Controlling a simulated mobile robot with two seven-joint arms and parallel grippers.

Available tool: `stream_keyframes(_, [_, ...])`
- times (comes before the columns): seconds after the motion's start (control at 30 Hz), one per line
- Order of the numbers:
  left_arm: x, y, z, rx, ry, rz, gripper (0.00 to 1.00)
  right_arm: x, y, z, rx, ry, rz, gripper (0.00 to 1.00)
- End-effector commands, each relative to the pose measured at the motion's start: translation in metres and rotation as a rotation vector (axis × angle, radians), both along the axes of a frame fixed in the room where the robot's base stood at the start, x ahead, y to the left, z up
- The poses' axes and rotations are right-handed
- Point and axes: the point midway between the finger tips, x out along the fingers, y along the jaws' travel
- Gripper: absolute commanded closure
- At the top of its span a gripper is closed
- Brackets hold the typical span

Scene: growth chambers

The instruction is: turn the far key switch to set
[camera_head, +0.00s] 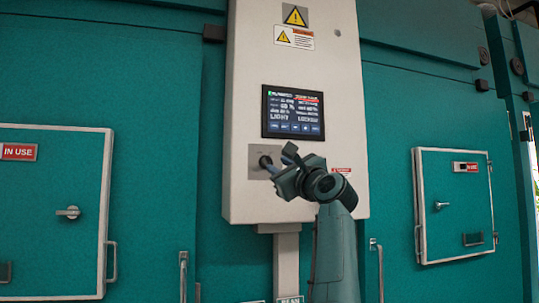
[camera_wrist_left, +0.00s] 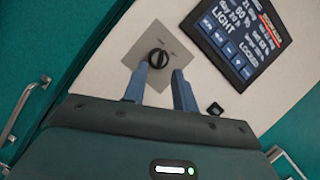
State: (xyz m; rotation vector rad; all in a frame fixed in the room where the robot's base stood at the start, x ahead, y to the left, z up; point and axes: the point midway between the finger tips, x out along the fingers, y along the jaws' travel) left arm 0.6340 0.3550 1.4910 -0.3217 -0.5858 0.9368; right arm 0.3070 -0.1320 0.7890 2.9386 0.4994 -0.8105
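The key switch is a round black knob (camera_wrist_left: 158,59) on a square grey plate (camera_wrist_left: 152,48) on the white control box. In the head view the plate (camera_head: 256,151) is partly covered by my left gripper (camera_head: 276,164). In the wrist view my left gripper (camera_wrist_left: 159,70) is open, its two blue-grey fingers apart on either side of the knob's line. The fingertips are close to the knob; I cannot tell whether they touch it. The plate's marks are too small to read. My right gripper is not in view.
The control box (camera_head: 345,100) carries a lit screen (camera_head: 293,112) above the switch. A small black square part (camera_wrist_left: 215,108) sits to the right of the fingers. Teal chamber doors with handles (camera_head: 68,212) and a framed hatch (camera_head: 455,190) stand either side.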

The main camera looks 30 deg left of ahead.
Motion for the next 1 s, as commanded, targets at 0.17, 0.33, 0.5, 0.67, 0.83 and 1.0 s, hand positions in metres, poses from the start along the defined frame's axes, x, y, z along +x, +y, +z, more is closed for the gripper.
stream_keyframes(0.17, [0.015, 0.029, 0.015, 0.002, 0.001, 0.001, 0.72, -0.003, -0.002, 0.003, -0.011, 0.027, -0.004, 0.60])
stream_keyframes(0.33, [0.024, 0.045, 0.020, 0.002, 0.000, 0.000, 0.72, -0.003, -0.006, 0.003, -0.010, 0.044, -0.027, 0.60])
stream_keyframes(0.5, [0.027, 0.050, 0.020, 0.001, 0.001, 0.000, 0.72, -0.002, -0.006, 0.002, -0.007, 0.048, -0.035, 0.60])
stream_keyframes(0.67, [0.028, 0.050, 0.020, 0.001, -0.001, 0.000, 0.72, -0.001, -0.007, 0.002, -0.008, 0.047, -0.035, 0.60])
stream_keyframes(0.83, [0.027, 0.050, 0.020, 0.001, -0.001, 0.000, 0.80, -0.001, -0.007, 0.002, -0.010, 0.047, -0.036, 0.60])
stream_keyframes(1.0, [0.027, 0.050, 0.020, 0.001, -0.001, 0.000, 0.94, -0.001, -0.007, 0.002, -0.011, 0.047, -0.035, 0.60])
